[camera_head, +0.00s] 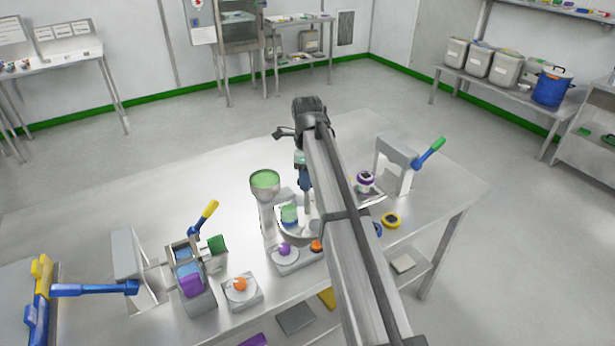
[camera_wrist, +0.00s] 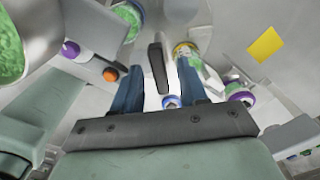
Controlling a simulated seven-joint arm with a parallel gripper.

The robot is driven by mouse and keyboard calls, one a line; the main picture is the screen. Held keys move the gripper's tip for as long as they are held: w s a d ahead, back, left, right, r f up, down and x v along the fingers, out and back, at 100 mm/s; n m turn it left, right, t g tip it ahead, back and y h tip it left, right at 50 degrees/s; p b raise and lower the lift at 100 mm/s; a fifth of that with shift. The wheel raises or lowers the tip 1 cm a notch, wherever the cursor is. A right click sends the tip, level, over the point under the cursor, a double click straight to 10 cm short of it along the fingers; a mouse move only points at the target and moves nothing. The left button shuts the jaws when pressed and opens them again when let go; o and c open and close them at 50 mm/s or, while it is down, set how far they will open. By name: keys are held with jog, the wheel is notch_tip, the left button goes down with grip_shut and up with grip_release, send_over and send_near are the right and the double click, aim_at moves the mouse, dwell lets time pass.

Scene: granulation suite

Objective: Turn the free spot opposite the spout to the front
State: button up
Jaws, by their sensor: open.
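A pale round turntable (camera_head: 298,234) sits on the steel table, partly hidden by my arm. The spout (camera_head: 265,182), a funnel of green granules on a stand, rises at its left; a green-filled funnel also shows at the left edge of the wrist view (camera_wrist: 10,48). A green-filled jar (camera_head: 289,214) is on the turntable near the spout. In the wrist view a yellow-banded jar (camera_wrist: 185,50) stands beside my right finger. My gripper (camera_wrist: 159,72) is open above the turntable. A dark upright bar (camera_wrist: 158,66) shows between its blue fingers, apparently ungripped. The free spot is not clear to me.
A box with a purple knob (camera_head: 285,249) and orange knob (camera_head: 316,246) stands in front. A purple-ringed jar (camera_head: 365,181) and a press with a green handle (camera_head: 396,158) are at right.

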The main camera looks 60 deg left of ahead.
jog(key=shift+r, duration=0.15)
notch_tip(320, 180, up, 14)
jog(key=shift+f, duration=0.2)
dwell(0.4)
dwell(0.4)
